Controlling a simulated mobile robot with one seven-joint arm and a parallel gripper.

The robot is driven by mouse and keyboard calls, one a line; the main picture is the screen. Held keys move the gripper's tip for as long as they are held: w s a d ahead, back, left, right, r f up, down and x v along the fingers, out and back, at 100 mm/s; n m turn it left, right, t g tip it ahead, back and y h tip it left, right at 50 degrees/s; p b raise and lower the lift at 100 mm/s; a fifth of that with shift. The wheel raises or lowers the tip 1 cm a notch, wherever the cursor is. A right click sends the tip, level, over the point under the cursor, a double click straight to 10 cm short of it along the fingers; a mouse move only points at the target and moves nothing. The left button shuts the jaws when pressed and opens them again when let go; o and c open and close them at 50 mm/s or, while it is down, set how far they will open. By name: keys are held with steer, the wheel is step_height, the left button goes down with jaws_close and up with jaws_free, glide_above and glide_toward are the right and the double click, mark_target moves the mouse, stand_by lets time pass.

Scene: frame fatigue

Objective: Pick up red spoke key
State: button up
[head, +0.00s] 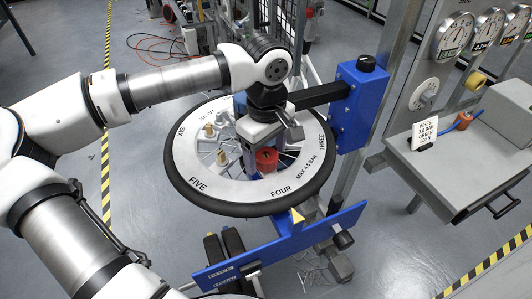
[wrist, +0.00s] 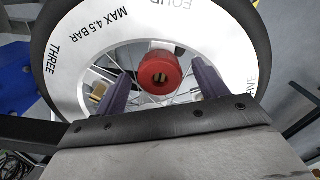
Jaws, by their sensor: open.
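The red spoke key (head: 266,160) is a round red piece at the middle-right of the wheel's spokes in the head view. In the wrist view the red spoke key (wrist: 160,73) shows its round end with a dark slotted hole. My gripper (head: 255,160) is over the wheel, pointing down. In the wrist view my gripper (wrist: 168,80) is open, with one purple finger on each side of the key. I cannot tell whether the fingers touch it. The wheel (head: 200,175) lies flat, with a white lettered rim and black tyre.
A blue clamp post (head: 361,105) with a black arm stands behind the wheel at right. A blue bar (head: 280,245) crosses in front. Brass pieces (head: 209,131) sit among the spokes. A grey box (head: 480,150) and gauges (head: 455,35) are at right.

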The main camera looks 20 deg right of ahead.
steer(key=shift+f, duration=0.2)
steer(key=c, duration=1.2)
steer(key=shift+o, duration=0.2)
steer(key=shift+r, duration=0.1)
step_height(320, 180, up, 20)
steer(key=b, duration=0.3)
